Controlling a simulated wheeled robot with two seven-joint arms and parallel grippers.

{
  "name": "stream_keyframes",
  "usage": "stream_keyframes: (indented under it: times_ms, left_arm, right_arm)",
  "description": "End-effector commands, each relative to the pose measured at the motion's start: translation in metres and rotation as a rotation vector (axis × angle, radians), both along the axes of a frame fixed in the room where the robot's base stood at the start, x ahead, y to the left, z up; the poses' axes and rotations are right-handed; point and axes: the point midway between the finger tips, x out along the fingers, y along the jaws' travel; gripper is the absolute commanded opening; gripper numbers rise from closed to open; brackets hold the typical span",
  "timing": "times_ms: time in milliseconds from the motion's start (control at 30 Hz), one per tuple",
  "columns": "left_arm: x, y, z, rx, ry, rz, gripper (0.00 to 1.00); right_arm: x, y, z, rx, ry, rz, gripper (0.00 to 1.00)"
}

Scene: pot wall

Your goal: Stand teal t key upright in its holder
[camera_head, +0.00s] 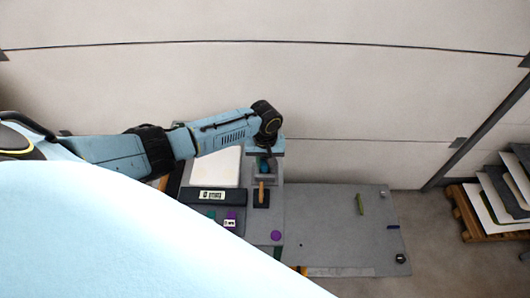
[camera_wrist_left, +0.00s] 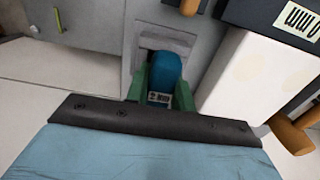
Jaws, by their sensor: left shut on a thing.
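The teal t key (camera_wrist_left: 166,72) is between the green fingers of my left gripper (camera_wrist_left: 160,92), which is shut on it. It has a rounded top and a small white printed label; its lower part is hidden by the gripper. A grey block with a recess (camera_wrist_left: 168,40), possibly its holder, lies right beyond the key. I cannot tell whether the key is inside it. In the head view my left gripper (camera_head: 264,158) points down over the grey block (camera_head: 265,180), with a bit of teal (camera_head: 262,165) showing. My right gripper is not in view.
A cream white block (camera_head: 216,167) and a dark box with a printed label (camera_head: 212,196) stand to the left. An orange peg on a black base (camera_head: 261,200) and a purple disc (camera_head: 276,235) are nearer. The grey board (camera_head: 330,225) on the right is mostly clear.

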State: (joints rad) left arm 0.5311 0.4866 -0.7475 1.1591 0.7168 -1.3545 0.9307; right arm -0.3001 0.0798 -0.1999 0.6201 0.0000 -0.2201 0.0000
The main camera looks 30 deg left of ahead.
Motion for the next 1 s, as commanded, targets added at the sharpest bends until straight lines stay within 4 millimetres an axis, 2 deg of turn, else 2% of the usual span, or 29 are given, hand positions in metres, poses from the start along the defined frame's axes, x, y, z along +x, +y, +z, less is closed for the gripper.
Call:
stream_keyframes:
  times_ms: [433, 467, 600, 633, 833, 1000]
  left_arm:
    - [0.0002, 0.0002, -0.0095, 0.0, 0.0, 0.001, 0.0]
    - [0.0003, 0.0003, -0.0089, 0.001, -0.001, 0.001, 0.28]
    - [0.0003, 0.0002, -0.0085, 0.001, -0.001, 0.001, 0.46]
    - [0.0003, 0.0002, -0.0085, 0.001, -0.001, 0.0, 0.49]
    - [0.0, 0.0002, -0.0088, 0.0, 0.0, 0.0, 0.5]
    - [-0.0001, 0.0003, -0.0088, 0.0, 0.0, 0.0, 0.73]
  right_arm:
    - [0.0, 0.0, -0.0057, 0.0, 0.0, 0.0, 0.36]
    - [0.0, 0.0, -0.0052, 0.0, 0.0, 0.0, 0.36]
    - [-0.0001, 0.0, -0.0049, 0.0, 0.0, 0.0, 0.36]
    - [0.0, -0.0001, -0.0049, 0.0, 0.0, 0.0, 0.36]
    - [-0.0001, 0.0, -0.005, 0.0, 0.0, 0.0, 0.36]
    - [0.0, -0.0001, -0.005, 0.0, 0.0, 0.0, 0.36]
